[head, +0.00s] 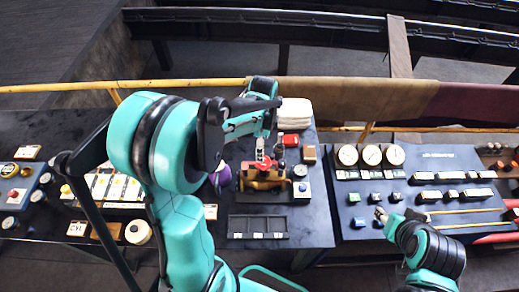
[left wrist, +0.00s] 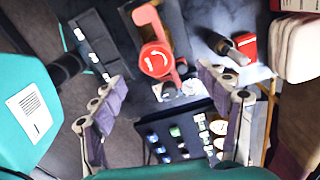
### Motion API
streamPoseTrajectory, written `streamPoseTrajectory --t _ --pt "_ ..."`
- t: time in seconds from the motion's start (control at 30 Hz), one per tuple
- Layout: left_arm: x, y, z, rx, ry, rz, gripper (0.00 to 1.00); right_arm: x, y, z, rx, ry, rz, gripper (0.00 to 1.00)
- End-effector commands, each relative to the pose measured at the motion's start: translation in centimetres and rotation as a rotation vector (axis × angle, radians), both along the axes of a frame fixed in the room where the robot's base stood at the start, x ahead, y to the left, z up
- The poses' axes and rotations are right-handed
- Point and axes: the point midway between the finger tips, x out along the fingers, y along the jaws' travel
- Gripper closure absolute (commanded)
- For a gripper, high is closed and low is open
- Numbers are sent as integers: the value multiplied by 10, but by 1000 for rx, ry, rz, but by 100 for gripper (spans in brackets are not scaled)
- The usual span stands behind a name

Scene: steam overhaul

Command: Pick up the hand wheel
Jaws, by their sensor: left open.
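The red hand wheel (head: 262,166) sits on top of a brass valve (head: 264,181) on the middle bench. In the left wrist view the red wheel (left wrist: 156,61) shows from above with a round cap at its centre. My left gripper (left wrist: 163,80) is open and empty; its two purple-padded fingers stand apart, with the wheel beyond and between the tips. In the head view my left arm hides much of this gripper. My right gripper (head: 382,216) is low at the right, over the right panel and clear of the valve; its jaws are too small to read.
A black compartment tray (head: 257,236) lies in front of the valve. White folded cloths (head: 295,112) and a red item (head: 290,140) are behind it. The right panel (head: 430,170) carries several gauges and blocks. A yellow rail (head: 180,84) runs along the back.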

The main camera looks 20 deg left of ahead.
Motion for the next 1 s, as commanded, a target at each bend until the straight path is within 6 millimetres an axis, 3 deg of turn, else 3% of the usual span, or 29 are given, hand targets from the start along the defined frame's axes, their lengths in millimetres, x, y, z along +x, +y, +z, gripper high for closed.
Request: streamPoseTrajectory --t 0.53,0.83,0.87,1.0 --pt "-4 -2 -71 -1 2 -5 25 0 0 -4 0 0 0 60" --pt "-4 -2 -77 -1 2 -5 25 0 0 -4 0 0 0 60" --pt "-4 -2 -77 -1 2 -5 27 0 0 -4 0 0 0 60" --pt "-4 -2 -77 -1 2 -5 64 0 0 -4 0 0 0 60"
